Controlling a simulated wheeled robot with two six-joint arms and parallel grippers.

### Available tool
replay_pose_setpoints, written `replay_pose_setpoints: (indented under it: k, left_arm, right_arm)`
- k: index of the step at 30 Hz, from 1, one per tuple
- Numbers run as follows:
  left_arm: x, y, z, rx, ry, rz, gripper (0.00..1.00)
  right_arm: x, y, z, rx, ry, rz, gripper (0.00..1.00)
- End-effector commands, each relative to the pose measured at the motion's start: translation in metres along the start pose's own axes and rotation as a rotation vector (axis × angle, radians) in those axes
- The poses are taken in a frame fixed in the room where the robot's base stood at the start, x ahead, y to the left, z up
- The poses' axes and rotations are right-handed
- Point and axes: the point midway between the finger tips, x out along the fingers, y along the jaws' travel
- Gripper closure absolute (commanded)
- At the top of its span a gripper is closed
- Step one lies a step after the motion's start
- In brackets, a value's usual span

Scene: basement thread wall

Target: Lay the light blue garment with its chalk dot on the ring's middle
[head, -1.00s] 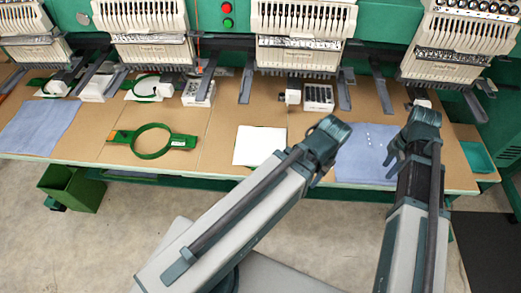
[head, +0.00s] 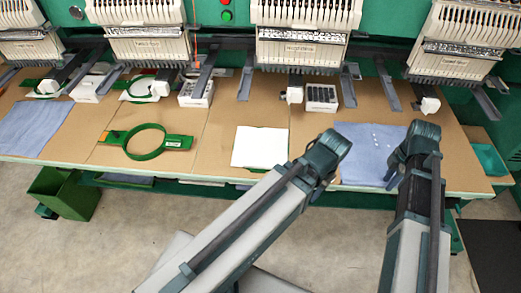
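A light blue garment (head: 366,156) lies flat at the right of the table, with small white dots near its upper middle. I cannot tell which dot is chalk. A second blue garment (head: 34,128) lies flat at the far left. A green ring (head: 146,156) with side tabs lies on the table, left of centre. My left gripper (head: 328,152) is at the right garment's left edge, and its fingers are hidden. My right gripper (head: 398,160) is over that garment's right edge. Whether its fingers are parted or touch cloth is unclear.
A white sheet (head: 260,147) lies at mid-table. White boxes (head: 321,98) (head: 196,93) stand behind, under the embroidery heads (head: 303,40). A green bin (head: 66,192) stands on the floor at left. A teal tray (head: 488,158) sits at the right end. Bare board surrounds the ring.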

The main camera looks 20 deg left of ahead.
Motion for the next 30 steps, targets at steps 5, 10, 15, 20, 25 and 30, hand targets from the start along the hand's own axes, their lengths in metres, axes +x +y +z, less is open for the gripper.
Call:
replay_pose_setpoints:
  k: [5, 10, 15, 20, 25, 30]
  left_arm:
    - [0.0, 0.0, 0.0, 0.0, 0.0, 0.0, 0.55]
    - [0.0, 0.0, 0.0, 0.0, 0.0, 0.0, 0.55]
    - [-0.004, 0.0, 0.0, 0.0, 0.0, 0.0, 0.55]
    - [-0.016, -0.002, 0.001, 0.0, 0.0, 0.0, 0.55]
    - [-0.029, -0.003, 0.002, 0.0, 0.0, 0.0, 0.55]
    - [-0.042, -0.004, 0.003, 0.0, 0.0, 0.0, 0.55]
  right_arm:
    - [0.0, 0.0, 0.0, 0.0, 0.0, 0.0, 1.0]
    - [0.0, 0.0, 0.0, 0.0, 0.0, 0.001, 1.0]
    - [-0.004, 0.0, 0.0, 0.0, 0.0, 0.0, 1.0]
    - [-0.016, 0.0, 0.0, 0.0, 0.0, 0.0, 1.0]
    - [-0.029, 0.0, 0.0, 0.0, 0.0, 0.0, 1.0]
    - [-0.042, 0.0, 0.0, 0.0, 0.0, 0.0, 1.0]
